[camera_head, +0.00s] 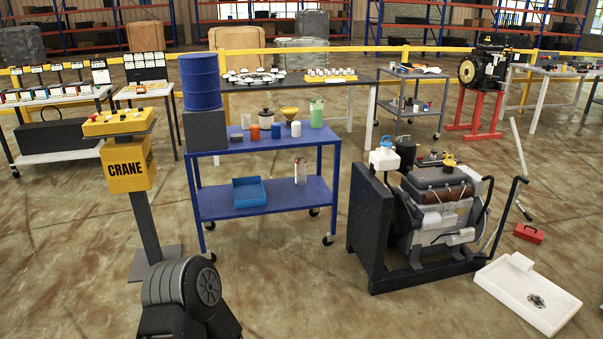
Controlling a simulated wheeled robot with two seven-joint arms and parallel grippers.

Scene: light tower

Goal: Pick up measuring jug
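A blue two-tier cart (262,205) stands near the middle. On its lower shelf is a small, pale, upright vessel (300,172) with reddish marks, which may be the measuring jug; it is too small to be sure. On the top shelf at the right stands a light green container (316,114); its exact kind is also unclear. Neither gripper is in view, and nothing is seen touching these vessels.
The top shelf holds several cans and a yellow funnel (290,112). A yellow crane post (127,163) stands left, an engine (440,210) right.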

